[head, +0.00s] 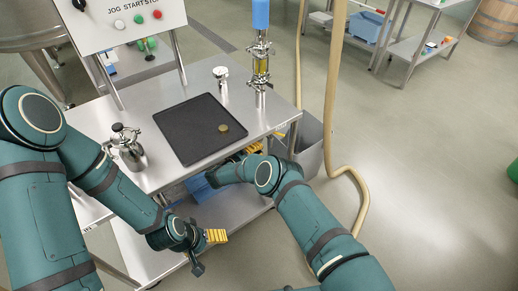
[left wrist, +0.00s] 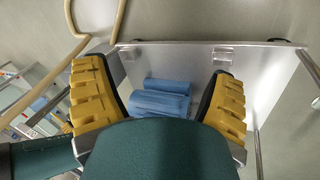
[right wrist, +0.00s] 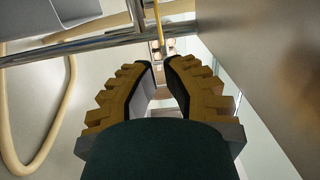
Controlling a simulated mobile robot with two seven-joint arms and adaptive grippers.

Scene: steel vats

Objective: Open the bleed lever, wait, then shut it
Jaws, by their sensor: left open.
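I cannot make out the bleed lever for sure. A thin yellow bar (right wrist: 158,26) shows just beyond my right fingertips in the right wrist view, beside steel rails. My right gripper (head: 252,149) is low at the front edge of the steel table, partly hidden by its arm. In the right wrist view its fingertips (right wrist: 160,62) are close together with a narrow gap; whether they hold anything is unclear. My left gripper (head: 217,236) is open and empty over the lower shelf, well apart from the table top. Its spread fingers show in the left wrist view (left wrist: 160,85).
The steel table top (head: 165,163) carries a black tray (head: 190,140) with a round brass-coloured piece, a steel vessel (head: 130,152) and a sight-glass column (head: 260,70). Blue rolls (left wrist: 163,95) lie below. A grey bin (head: 311,145) and beige hose (head: 335,80) stand right of the table.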

